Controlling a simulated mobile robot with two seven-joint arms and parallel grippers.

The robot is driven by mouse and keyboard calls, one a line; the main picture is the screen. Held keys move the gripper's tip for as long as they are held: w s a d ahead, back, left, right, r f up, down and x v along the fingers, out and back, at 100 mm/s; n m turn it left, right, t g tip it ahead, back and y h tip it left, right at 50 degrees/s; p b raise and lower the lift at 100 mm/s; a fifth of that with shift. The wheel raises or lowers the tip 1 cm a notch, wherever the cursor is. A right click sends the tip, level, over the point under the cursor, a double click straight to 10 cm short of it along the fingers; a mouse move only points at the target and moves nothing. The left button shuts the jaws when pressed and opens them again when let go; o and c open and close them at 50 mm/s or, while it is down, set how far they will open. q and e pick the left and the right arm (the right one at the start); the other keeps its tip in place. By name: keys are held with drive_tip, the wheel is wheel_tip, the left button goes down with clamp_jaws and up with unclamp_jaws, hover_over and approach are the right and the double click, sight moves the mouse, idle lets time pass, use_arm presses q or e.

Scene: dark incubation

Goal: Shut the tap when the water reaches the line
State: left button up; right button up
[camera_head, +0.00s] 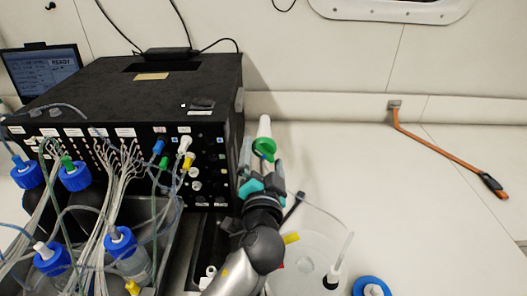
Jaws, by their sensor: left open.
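My left gripper (260,160) is open beside the right side of the black instrument box (150,95). A white piece with a green part (264,145) shows at its fingertips; I cannot tell whether the fingers touch it or whether it is the tap. A clear, round vessel (318,250) stands on the white bench to the right of my left wrist, partly hidden by my arm. No water level or line can be made out. My right gripper is not in view.
Several blue-capped bottles (121,240) with bundled tubing crowd the lower left. A screen (42,72) stands at the back left. A blue ring-shaped item (371,287) is at the bottom edge. An orange strap-like item (440,150) lies at the right. The bench between is clear.

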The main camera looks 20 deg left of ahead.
use_arm(q)
drive_tip(key=shift+w+a, duration=0.25)
drive_tip(key=shift+w, duration=0.45)
drive_tip(key=shift+c, duration=0.2)
drive_tip(key=c, duration=1.3)
drive_tip(key=shift+c, duration=0.2)
drive_tip(key=shift+m, duration=0.3)
drive_tip(key=m+p, duration=0.2)
drive_tip(key=m, duration=0.2)
drive_tip(key=shift+r+p, duration=0.15)
drive_tip(key=shift+p, duration=0.25)
drive_tip(key=m+p, duration=0.1)
drive_tip(key=m, duration=0.3)
drive_tip(key=shift+m+p, duration=0.3)
drive_tip(key=shift+p, duration=0.1)
